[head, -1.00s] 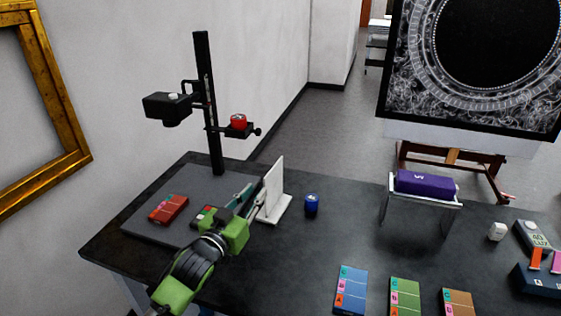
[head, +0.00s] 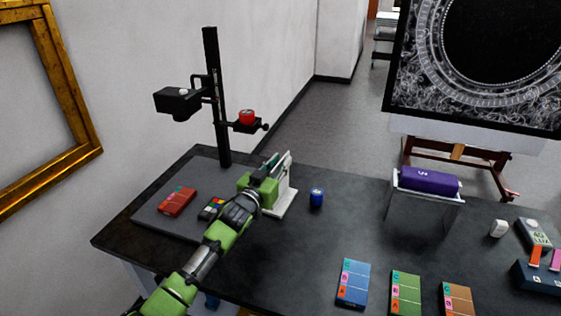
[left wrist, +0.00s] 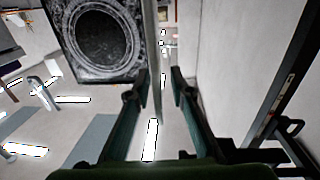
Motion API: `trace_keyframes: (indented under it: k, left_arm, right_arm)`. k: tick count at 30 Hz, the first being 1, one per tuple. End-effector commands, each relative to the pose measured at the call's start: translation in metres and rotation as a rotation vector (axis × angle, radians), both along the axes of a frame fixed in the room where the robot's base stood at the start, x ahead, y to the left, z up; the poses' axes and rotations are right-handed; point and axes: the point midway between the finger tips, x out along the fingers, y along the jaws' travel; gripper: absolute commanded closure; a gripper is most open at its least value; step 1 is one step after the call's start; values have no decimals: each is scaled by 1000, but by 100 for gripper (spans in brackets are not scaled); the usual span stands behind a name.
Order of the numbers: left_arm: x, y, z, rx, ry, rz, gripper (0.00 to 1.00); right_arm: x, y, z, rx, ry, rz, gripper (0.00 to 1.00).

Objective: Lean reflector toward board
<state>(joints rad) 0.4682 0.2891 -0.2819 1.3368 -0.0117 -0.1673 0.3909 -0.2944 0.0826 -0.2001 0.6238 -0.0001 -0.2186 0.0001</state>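The reflector is a white panel on a flat white foot (head: 284,204). It stands at the right edge of the grey board (head: 150,217) in the head view, roughly upright, its panel partly hidden by my left gripper (head: 273,163). In the left wrist view the panel shows nearly edge-on (left wrist: 156,55) between the two dark fingers of that gripper (left wrist: 160,82). The fingers are apart, with a clear gap on the right side of the panel; contact on the left cannot be told. My right gripper is not in view.
A black copy stand (head: 216,100) rises behind the board, with a red knob (head: 247,117). A red box (head: 177,202) and a colour chart (head: 211,209) lie on the board. The table's middle (head: 320,240) is clear.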

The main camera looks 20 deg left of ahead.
Motion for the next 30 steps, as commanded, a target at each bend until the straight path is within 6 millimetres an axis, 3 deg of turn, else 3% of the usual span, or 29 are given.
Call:
trace_keyframes:
  k: [12, 15, 22, 30]
  left_arm:
    - [5, -1, 0, 0, 0, 0, 79]
    - [5, -1, 0, 0, 0, 0, 100]
    - [6, 0, 0, -7, 2, 0, 100]
    - [10, 30, -5, -199, 29, 1, 100]
  right_arm:
    - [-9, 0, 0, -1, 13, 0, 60]
    - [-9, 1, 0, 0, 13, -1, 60]
    - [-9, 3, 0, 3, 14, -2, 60]
    - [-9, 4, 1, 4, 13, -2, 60]
